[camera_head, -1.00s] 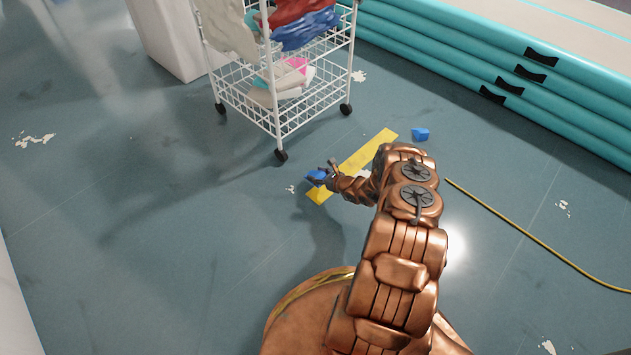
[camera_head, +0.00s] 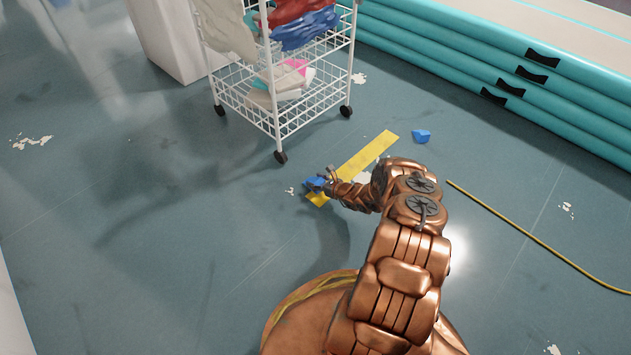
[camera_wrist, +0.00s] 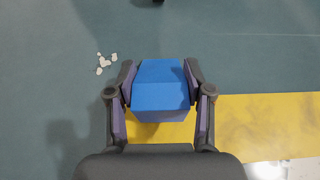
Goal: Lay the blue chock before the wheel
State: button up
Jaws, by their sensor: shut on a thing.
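My gripper (camera_head: 325,182) is shut on a blue chock (camera_head: 315,184), at the near-left end of a yellow floor strip. In the wrist view the blue chock (camera_wrist: 160,88) sits between both fingers of the gripper (camera_wrist: 160,85), over the strip's edge. Whether it touches the floor I cannot tell. The nearest wheel (camera_head: 281,157) of the white wire cart (camera_head: 284,128) stands up and left of the chock, with a gap of floor between. A second blue chock (camera_head: 421,136) lies on the floor to the right, beyond the strip.
The yellow strip (camera_head: 365,156) runs up and right along the floor. The cart carries folded cloths (camera_head: 287,80). A yellow cable (camera_head: 520,232) lies at the right. Stacked turquoise inflatable tracks (camera_head: 500,75) line the back right. Open floor (camera_head: 150,240) lies to the left.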

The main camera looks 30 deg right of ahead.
jog(key=shift+f, duration=0.1)
jog(key=o, duration=1.2)
